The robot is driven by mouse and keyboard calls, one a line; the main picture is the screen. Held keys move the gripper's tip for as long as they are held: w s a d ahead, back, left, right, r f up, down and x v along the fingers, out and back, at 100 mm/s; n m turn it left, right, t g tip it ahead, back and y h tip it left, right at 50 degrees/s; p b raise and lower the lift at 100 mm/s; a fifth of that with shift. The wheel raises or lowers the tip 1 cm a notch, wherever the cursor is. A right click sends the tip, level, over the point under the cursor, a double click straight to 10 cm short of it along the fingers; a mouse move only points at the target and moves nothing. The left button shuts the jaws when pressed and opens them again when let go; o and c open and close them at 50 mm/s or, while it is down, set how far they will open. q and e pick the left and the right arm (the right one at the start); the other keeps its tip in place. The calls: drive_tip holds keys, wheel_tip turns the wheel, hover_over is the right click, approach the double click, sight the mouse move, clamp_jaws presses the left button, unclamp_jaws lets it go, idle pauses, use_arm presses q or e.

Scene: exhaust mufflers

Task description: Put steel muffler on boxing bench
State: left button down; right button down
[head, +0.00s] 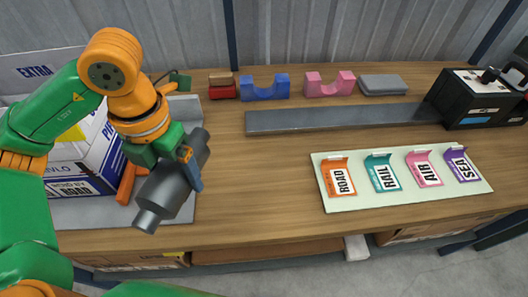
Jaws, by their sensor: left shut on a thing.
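The steel muffler (172,192) is a dark grey cylinder with a narrower pipe end, in the left part of the head view. It lies slanted, its narrow end toward the front edge. My left gripper (161,186) is shut on its body from above, one finger on each side. The muffler is over a grey plate on the wooden bench (260,190). I cannot tell whether it touches the plate. The arm and gripper hide part of the muffler. My right gripper is not in view.
A printed box (75,185) stands close left of the muffler. Blue (265,88) and pink (330,85) cradles and a grey block (383,84) stand at the back. A long grey bar (335,118), a label board (408,202) and a black machine (470,95) are right. Bare wood lies mid-bench.

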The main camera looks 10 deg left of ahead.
use_arm(q)
drive_tip(key=w+d+f+p, duration=0.3)
drive_tip(key=w+d, duration=0.3)
hover_over(245, 185)
wheel_tip(245, 185, down, 6)
drive_tip(key=shift+w+f, duration=0.1)
drive_tip(key=shift+f, duration=0.1)
wheel_tip(245, 185, down, 3)
drive_tip(key=shift+r+p, duration=0.15)
drive_tip(key=shift+p, duration=0.6)
drive_tip(key=shift+f+b, duration=0.3)
drive_tip(key=shift+f, duration=0.1)
unclamp_jaws()
drive_tip(key=shift+r, duration=0.2)
wheel_tip(245, 185, up, 12)
drive_tip(key=b, duration=0.1)
drive_tip(key=shift+b, duration=0.35)
